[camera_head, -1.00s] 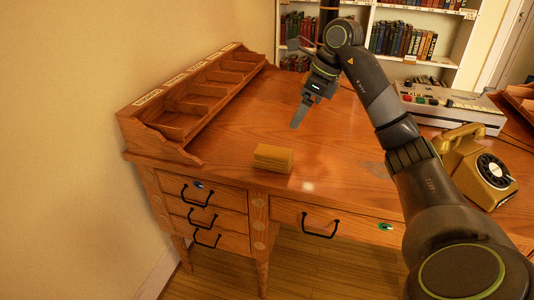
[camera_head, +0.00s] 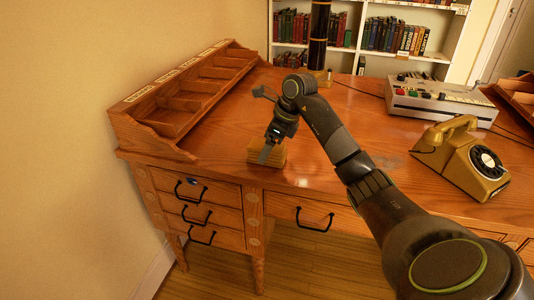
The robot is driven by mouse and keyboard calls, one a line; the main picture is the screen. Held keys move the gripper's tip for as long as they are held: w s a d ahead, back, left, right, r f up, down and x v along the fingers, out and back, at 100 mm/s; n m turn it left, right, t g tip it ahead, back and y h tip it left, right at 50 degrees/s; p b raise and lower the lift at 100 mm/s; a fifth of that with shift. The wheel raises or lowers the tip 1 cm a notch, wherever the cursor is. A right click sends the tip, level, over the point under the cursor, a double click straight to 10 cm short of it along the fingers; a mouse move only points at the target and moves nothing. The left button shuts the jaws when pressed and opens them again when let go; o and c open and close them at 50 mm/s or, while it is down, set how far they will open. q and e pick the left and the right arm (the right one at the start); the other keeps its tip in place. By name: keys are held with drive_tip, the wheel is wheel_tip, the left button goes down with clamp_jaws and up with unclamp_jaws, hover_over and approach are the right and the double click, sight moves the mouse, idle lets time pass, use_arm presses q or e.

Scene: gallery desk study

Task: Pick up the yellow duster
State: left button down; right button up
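The yellow duster (camera_head: 279,157) is a small folded block near the front edge of the wooden desk (camera_head: 330,165), left of the middle. My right gripper (camera_head: 265,155) points down at it, and its finger overlaps the duster in the picture, hiding part of it. I cannot tell whether the finger touches the duster or is just in front of or above it. Only one finger shows clearly, so its opening is not readable. My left gripper is not in view.
A wooden pigeonhole rack (camera_head: 190,95) lines the desk's left side. A yellow rotary telephone (camera_head: 465,160) and a grey console with coloured buttons (camera_head: 440,98) stand at the right. A dark column (camera_head: 318,35) rises at the back. The desk between rack and telephone is mostly clear.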

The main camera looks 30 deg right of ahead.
drive_tip(key=shift+w+a+f, duration=0.2)
drive_tip(key=shift+f, duration=0.45)
drive_tip(key=shift+w+f, duration=0.1)
drive_tip(key=shift+f, duration=0.1)
drive_tip(key=shift+f, duration=0.3)
